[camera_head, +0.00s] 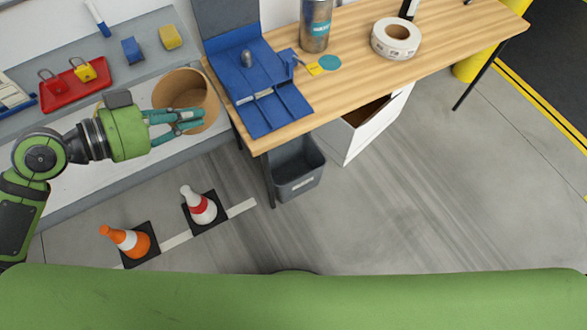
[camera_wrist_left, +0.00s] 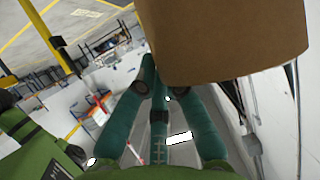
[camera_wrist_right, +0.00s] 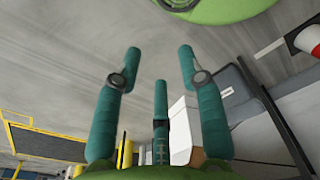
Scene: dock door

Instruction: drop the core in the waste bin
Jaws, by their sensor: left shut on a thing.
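The core, a wide brown cardboard tube (camera_head: 182,88), is held up by my left gripper (camera_head: 188,120), whose teal fingers are shut on its near wall. The tube also fills the upper right of the left wrist view (camera_wrist_left: 225,40). Its open end faces up in the head view. The waste bin (camera_head: 298,168), a dark grey open container, stands on the floor below the table edge, right of the gripper and the core. My right gripper (camera_wrist_right: 156,65) is open and empty in the right wrist view. It is out of the head view.
The wooden table (camera_head: 440,40) carries a blue fixture (camera_head: 262,90), a metal can (camera_head: 316,25) and a white tape roll (camera_head: 396,38). A grey shelf (camera_head: 130,22) holds a red tray (camera_head: 75,82) and padlocks. Two cones (camera_head: 125,240) stand on the floor.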

